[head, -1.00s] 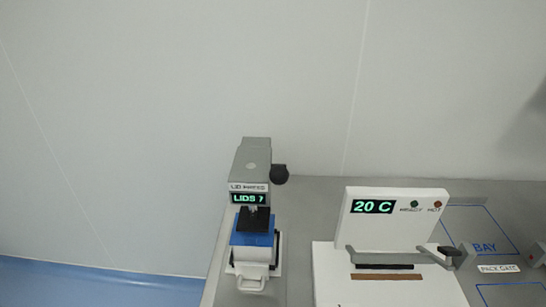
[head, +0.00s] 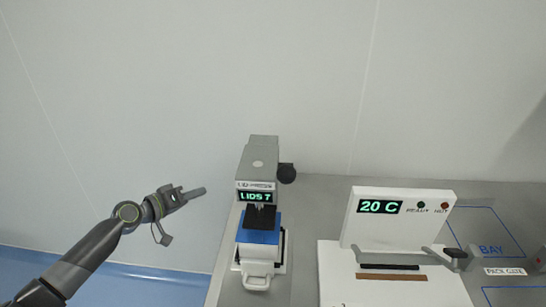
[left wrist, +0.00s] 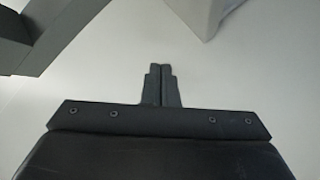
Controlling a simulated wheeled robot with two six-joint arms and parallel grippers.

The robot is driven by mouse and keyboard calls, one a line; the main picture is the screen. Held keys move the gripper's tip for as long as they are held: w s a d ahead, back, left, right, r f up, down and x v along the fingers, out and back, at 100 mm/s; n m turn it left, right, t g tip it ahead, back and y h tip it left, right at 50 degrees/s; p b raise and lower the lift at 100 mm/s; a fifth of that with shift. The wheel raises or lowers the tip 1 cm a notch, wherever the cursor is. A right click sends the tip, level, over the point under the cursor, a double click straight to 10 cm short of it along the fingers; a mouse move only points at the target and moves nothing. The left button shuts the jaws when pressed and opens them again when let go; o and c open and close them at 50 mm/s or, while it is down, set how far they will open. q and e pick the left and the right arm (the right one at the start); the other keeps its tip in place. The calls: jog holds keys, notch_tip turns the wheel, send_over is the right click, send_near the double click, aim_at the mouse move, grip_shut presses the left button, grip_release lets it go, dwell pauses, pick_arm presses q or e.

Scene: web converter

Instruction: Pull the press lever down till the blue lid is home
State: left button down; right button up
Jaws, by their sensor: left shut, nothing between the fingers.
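The lid press (head: 259,155) is a grey machine at the left end of the bench, with a green display reading "LIDS 7". A dark round knob (head: 287,174), which looks like the end of the press lever, sticks out at its upper right. The blue lid (head: 258,236) lies under the black press head (head: 262,217), on a white box with a handle (head: 257,281). Whether the lid is fully seated I cannot tell. My left gripper (head: 204,191) is shut and empty, in the air left of the press. Its closed fingers show in the left wrist view (left wrist: 161,82). My right gripper is not in view.
A white sealer (head: 360,225) with a "20 C" display and a grey bar handle (head: 455,253) stands to the right of the press. Further right are a "BAY" marking (head: 491,250) and a "PACK GATE" label (head: 506,271). Bare bench lies between press and sealer.

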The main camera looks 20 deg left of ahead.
aim_at(286, 171)
pick_arm(q)
jog(key=s+d+r+m+g+h, duration=0.2)
jog(key=d+r, duration=0.4)
jog(key=r, duration=0.3)
jog(key=s+d+r+m+g+h, duration=0.2)
jog(key=s+d+r+h, duration=0.3)
jog(key=r, duration=0.4)
jog(key=s+d+r+m+g+h, duration=0.2)
jog(key=s+d+r+h, duration=0.2)
jog(key=r, duration=0.5)
jog(key=d, duration=0.2)
jog(key=shift+s+d+r+m+h, duration=0.15)
jog(key=shift+s+d+m+h, duration=0.1)
jog(key=shift+d+m+h, duration=0.1)
jog(key=shift+p+x, duration=2.95)
jog(key=shift+x, duration=2.05)
jog(key=s+f+p, duration=0.2)
jog(key=s, duration=0.1)
jog(key=shift+s+d+f, duration=0.15)
jog(key=shift+s+f, duration=0.05)
jog(key=shift+f, duration=0.1)
